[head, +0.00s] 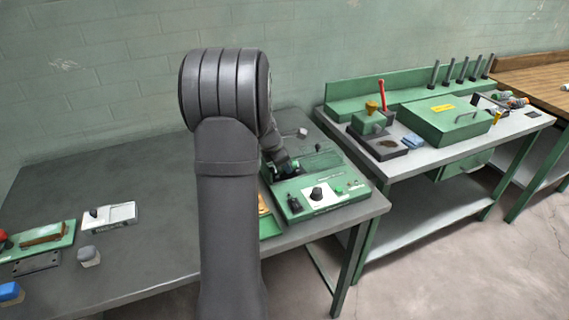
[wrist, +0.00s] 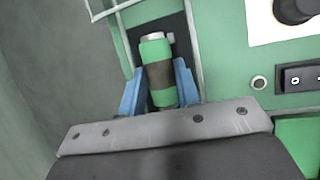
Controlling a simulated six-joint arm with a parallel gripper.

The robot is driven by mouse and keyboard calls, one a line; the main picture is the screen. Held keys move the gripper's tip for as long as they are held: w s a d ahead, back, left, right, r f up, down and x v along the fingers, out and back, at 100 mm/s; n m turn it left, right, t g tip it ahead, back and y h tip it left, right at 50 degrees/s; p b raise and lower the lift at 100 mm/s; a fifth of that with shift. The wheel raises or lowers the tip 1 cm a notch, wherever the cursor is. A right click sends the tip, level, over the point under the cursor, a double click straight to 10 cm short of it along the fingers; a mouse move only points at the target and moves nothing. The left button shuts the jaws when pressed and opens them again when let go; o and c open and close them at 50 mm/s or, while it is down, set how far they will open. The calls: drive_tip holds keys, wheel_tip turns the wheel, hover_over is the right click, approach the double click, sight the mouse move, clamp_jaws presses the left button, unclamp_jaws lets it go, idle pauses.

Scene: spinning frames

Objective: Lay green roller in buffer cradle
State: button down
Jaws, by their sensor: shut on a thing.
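The green roller (wrist: 157,62) shows in the wrist view, with a dark band around its middle and a pale metal end. My gripper (wrist: 159,88) is shut on it, with a blue finger on each side. Roller and fingers are over a dark recess in a green machine panel (wrist: 222,65). I cannot tell whether the roller touches anything beneath it. In the head view my gripper (head: 284,168) is at the green machine (head: 330,196), partly hidden by my arm. I cannot make out a buffer cradle for certain.
A wire frame (wrist: 108,8) stands beside the recess in the wrist view. The machine carries a black knob (head: 317,193) and small buttons. A white device (head: 108,216) and a green tray (head: 62,240) lie at the left. The grey table (head: 150,190) has free room left of my arm.

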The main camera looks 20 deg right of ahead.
drive_tip(key=shift+f, duration=0.15)
drive_tip(key=c, duration=1.1)
unclamp_jaws()
drive_tip(key=shift+o, duration=0.2)
drive_tip(key=v, duration=1.2)
